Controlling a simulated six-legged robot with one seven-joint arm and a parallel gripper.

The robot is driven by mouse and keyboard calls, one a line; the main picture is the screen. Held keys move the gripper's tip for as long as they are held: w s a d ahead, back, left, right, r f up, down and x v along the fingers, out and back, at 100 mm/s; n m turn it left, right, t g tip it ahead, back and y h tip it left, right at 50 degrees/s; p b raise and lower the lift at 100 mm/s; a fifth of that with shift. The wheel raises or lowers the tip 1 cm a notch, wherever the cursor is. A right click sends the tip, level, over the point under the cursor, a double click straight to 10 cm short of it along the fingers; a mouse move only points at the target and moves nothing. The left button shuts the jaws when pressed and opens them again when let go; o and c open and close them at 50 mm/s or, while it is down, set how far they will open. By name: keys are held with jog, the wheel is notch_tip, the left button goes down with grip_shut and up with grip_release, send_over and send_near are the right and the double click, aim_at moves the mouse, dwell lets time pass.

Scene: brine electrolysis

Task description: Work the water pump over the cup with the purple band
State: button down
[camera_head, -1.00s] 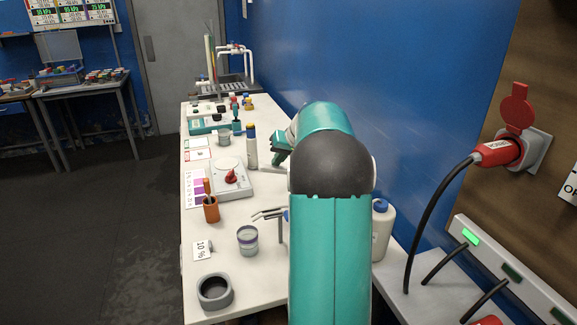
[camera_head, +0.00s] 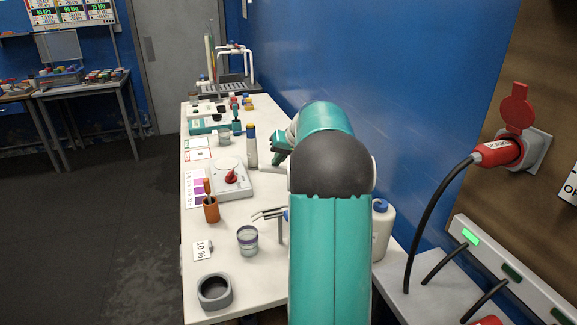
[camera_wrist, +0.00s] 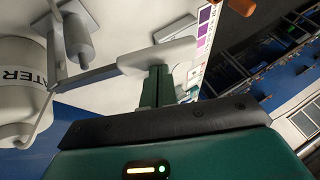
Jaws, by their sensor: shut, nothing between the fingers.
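The cup with the purple band (camera_head: 247,242) stands upright on the white bench in the head view, left of my arm. The pump's thin metal spouts (camera_head: 268,214) reach out just above and right of it. A white bottle with a blue cap (camera_head: 382,228) stands right of my arm. In the wrist view the bottle (camera_wrist: 18,85) shows the letters "TER", and the pump's lever ends in a pale handle (camera_wrist: 158,56). My gripper (camera_wrist: 160,78) is shut and empty, its fingertips at that handle; contact cannot be told.
A grey ring-shaped holder (camera_head: 214,291), an orange pot (camera_head: 211,209) and a stirrer plate with a red knob (camera_head: 231,180) stand near the cup. A "10 %" card (camera_head: 203,250) lies beside it. The blue wall (camera_head: 330,60) bounds the bench on the right.

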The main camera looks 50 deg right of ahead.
aim_at(279, 172)
dwell(1.3)
dwell(2.0)
dwell(1.4)
dwell(1.9)
jog(key=f, duration=0.5)
jog(key=shift+w+a+f, duration=0.15)
jog(key=shift+a+f, duration=0.15)
jog(key=shift+a, duration=0.05)
jog(key=shift+s+d+r, duration=0.1)
jog(key=shift+d+r, duration=0.1)
jog(key=shift+r, duration=1.25)
jog(key=shift+s+d+r, duration=0.1)
jog(key=shift+d+r, duration=0.05)
jog(key=shift+r, duration=1.25)
